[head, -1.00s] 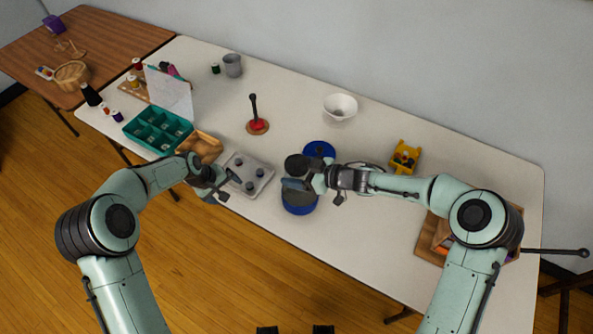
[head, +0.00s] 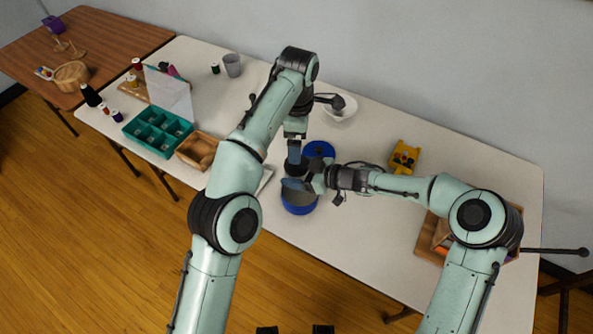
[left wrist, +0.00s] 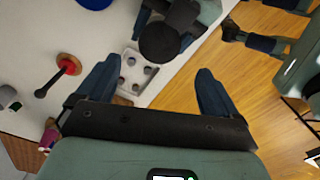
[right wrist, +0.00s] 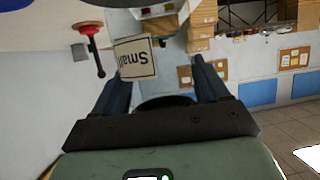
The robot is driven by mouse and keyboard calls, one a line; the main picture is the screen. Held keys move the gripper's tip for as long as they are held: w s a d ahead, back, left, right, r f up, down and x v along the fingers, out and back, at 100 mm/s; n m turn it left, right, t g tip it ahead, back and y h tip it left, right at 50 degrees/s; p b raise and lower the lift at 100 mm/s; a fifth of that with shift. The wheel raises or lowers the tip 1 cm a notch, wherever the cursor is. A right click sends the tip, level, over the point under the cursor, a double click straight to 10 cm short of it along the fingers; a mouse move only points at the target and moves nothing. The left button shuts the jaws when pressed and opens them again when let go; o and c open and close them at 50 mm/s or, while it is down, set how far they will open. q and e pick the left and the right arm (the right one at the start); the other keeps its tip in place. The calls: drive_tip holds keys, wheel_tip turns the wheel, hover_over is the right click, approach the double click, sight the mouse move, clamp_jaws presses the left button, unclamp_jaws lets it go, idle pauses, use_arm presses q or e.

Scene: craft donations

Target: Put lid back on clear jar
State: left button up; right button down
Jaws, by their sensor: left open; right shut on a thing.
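My right gripper (head: 301,184) is shut on a dark round piece (head: 293,167) that looks like a lid. It hangs over the middle of the table, and the left wrist view shows its round black face (left wrist: 158,42). In the right wrist view it is a dark edge (right wrist: 165,101) between the fingers. My left gripper (head: 294,157) is open, pointing down just above and behind the dark piece. In the left wrist view nothing is between the left fingers (left wrist: 157,80). I cannot make out the clear jar; the right arm hides part of the table.
An open blue tin (head: 299,205) stands below the right gripper, with a blue round piece (head: 319,149) behind.

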sight(297, 175)
use_arm(q)
drive_tip(key=shift+f, duration=4)
drive_tip(key=c, duration=1.1)
drive_tip(key=m, duration=0.9)
drive_tip(key=shift+m, duration=0.4)
drive_tip(key=o, duration=1.2)
drive_tip(key=shift+c, duration=0.2)
